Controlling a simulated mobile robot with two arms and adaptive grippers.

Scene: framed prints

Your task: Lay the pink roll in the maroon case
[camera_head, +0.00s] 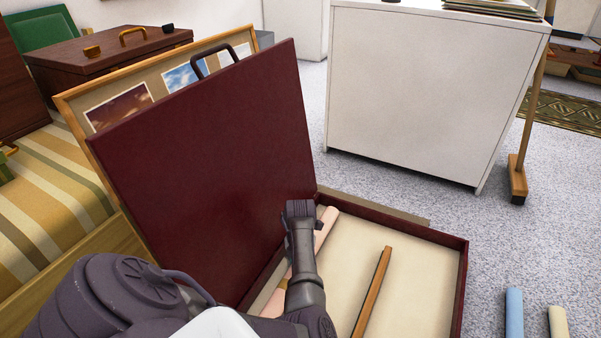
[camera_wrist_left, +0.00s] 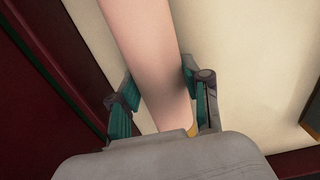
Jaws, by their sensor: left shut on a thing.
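The maroon case (camera_head: 462,262) lies open, its cream interior facing up and its maroon lid (camera_head: 210,150) raised on the left. The pink roll (camera_head: 326,224) is inside the case's outline, along the hinge side. My left gripper (camera_head: 300,212) is over the roll and partly hides it. In the left wrist view the gripper (camera_wrist_left: 158,88) has its two teal-padded fingers shut on the sides of the roll (camera_wrist_left: 145,45). I cannot tell whether the roll touches the case floor. My right gripper is not in view.
A wooden strip (camera_head: 373,288) lies inside the case, right of the roll. A blue roll (camera_head: 514,312) and a cream roll (camera_head: 558,321) are at the lower right. A white cabinet (camera_head: 425,90) stands behind. A framed board (camera_head: 118,104) is behind the lid, beside a striped seat (camera_head: 50,185).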

